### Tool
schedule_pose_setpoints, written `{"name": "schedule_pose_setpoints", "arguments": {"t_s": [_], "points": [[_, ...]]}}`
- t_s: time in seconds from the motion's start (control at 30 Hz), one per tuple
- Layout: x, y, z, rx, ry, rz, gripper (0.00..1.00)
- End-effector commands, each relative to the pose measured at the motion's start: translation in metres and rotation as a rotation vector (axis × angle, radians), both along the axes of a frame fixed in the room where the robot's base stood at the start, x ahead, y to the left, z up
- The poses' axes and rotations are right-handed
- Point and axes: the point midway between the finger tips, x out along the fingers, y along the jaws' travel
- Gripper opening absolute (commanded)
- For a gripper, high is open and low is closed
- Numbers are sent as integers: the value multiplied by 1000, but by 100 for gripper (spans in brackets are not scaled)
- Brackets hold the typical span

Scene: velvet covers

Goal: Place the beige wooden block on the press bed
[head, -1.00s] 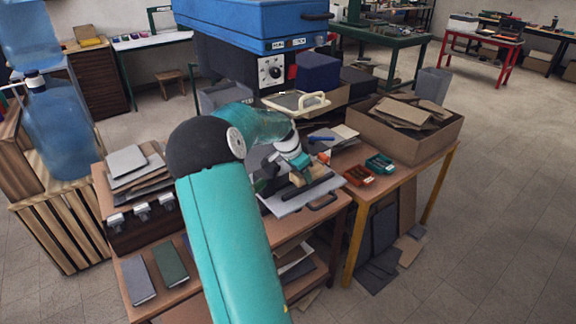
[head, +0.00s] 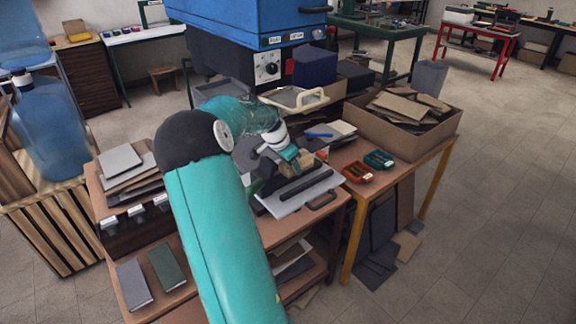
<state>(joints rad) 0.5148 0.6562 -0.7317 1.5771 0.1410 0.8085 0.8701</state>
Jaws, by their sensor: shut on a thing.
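My gripper (head: 298,164) is at the end of my teal arm, over the work table, and is shut on a small beige-brown block (head: 307,161). The fingers and wrist hide part of the block. Behind stands a blue press-like machine (head: 240,25) with a dial. A flat tray with a cream handle (head: 313,101) is in front of it. I cannot tell which surface is the press bed.
A cardboard box of scraps (head: 400,140) stands on the right table. Stacked boards (head: 120,162) and two books (head: 150,277) are at left. A blue pen lies behind my gripper.

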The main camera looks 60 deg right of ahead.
Motion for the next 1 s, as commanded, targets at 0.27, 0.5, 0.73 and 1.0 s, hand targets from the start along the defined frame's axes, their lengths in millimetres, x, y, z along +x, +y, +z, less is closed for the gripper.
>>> {"name": "schedule_pose_setpoints", "arguments": {"t_s": [0.27, 0.5, 0.73, 1.0], "points": [[4, 1, -9, 0, 1, -4, 20], [5, 1, -15, 0, 0, -5, 20], [6, 1, -15, 0, 0, -5, 20], [8, 1, -17, 0, 0, -5, 71]]}}
